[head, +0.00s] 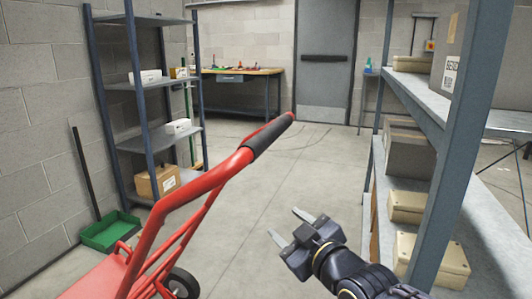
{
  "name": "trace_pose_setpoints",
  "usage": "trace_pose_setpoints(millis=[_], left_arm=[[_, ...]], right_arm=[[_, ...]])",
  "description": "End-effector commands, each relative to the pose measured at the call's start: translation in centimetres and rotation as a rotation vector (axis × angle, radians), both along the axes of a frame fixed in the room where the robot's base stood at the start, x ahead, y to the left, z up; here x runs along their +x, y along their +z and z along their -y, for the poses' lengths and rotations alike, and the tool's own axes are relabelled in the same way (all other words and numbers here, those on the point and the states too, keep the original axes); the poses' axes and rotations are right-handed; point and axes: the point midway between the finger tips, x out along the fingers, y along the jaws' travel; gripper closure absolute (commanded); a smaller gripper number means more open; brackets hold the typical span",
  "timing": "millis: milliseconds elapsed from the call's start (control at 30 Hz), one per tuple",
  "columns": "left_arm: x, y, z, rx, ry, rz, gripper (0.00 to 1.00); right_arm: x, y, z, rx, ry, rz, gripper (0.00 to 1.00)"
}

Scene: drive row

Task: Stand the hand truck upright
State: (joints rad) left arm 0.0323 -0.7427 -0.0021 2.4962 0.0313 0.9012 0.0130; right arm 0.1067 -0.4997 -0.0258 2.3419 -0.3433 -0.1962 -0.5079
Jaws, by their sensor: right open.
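The red hand truck (188,196) is in the lower left and centre of the head view. Its frame slants up toward the right, ending in a black grip (267,137). A black wheel (181,283) shows at the bottom edge, and the truck's lowest parts are cut off by the frame. My right gripper (290,226) is open and empty, to the right of the hand truck and below its grip, apart from it in the picture. My left gripper is not in view.
A blue-grey shelf (440,140) with boxes stands close on the right, near my right arm. Another shelf (150,85) stands at left, beside a green dustpan (110,232). A workbench (240,73) and grey door (325,60) are at the back. The middle floor is clear.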

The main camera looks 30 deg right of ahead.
Motion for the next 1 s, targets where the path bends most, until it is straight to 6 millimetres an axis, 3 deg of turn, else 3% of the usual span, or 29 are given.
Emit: trace_pose_setpoints(millis=[100,200,300,567,1000], left_arm=[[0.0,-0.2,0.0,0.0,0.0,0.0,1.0],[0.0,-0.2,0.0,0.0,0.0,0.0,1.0],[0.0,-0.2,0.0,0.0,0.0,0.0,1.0],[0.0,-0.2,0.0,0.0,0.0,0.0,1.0],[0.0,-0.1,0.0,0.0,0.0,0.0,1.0]], right_arm=[[1.8,5.1,0.8,-0.238,0.002,0.26,0.5],[2.0,9.2,0.5,-0.421,-0.001,0.472,0.5],[1.6,11.9,0.0,-0.554,-0.008,0.637,0.5],[0.9,14.6,-0.8,-0.676,-0.022,0.805,0.5],[5.6,18.6,-1.7,-0.674,-0.024,0.805,0.5]])
